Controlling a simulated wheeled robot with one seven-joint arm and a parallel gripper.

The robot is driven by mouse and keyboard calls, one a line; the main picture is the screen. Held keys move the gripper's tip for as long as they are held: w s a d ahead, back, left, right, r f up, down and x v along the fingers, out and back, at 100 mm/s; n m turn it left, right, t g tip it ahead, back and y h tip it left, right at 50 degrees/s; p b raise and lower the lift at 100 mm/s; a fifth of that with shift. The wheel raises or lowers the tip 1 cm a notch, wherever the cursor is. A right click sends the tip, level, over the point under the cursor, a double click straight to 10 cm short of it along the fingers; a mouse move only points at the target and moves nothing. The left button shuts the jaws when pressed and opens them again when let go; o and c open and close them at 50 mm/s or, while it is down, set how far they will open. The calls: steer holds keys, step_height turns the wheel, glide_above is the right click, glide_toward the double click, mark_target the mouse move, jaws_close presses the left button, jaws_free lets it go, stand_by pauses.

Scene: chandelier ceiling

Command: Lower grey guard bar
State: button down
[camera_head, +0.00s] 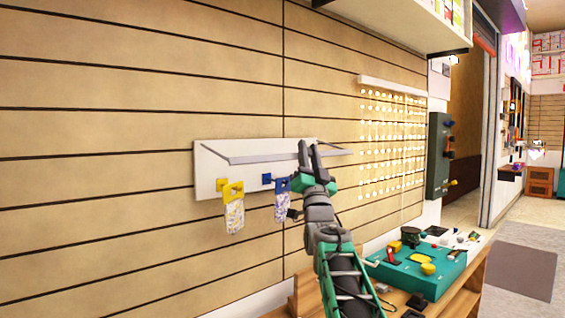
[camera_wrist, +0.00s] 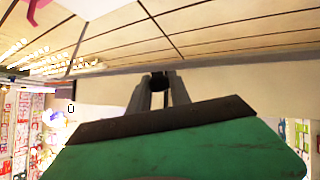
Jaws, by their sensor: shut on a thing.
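The grey guard bar (camera_head: 262,157) runs along the white wall board (camera_head: 208,177), in front of its upper part, above the hooks. Its angled left arm reaches up to the board. My gripper (camera_head: 309,147) is at the right half of the bar, its fingers shut on it; they hide that stretch. In the wrist view the gripper (camera_wrist: 158,86) shows its two fingers close together around a small dark piece. A yellow hook with a patterned tag (camera_head: 234,212) and a blue hook with a tag (camera_head: 282,205) hang below the bar.
A green-topped workbench (camera_head: 425,272) with several small items stands at lower right. A lit panel of small bulbs (camera_head: 392,140) hangs on the slatted wall. A dark green box (camera_head: 437,160) is mounted farther right. A shelf (camera_head: 405,28) overhangs above.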

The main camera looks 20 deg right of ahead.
steer(key=w+f+b, duration=0.3)
steer(key=f+b, duration=0.2)
steer(key=f, duration=0.4)
steer(key=shift+w+a, duration=0.2)
steer(key=shift+a, duration=0.15)
steer(key=shift+f, duration=0.1)
steer(key=c, duration=1.4)
jaws_free()
steer(key=shift+o, duration=1)
steer(key=shift+d, duration=0.1)
steer(key=shift+a, duration=0.2)
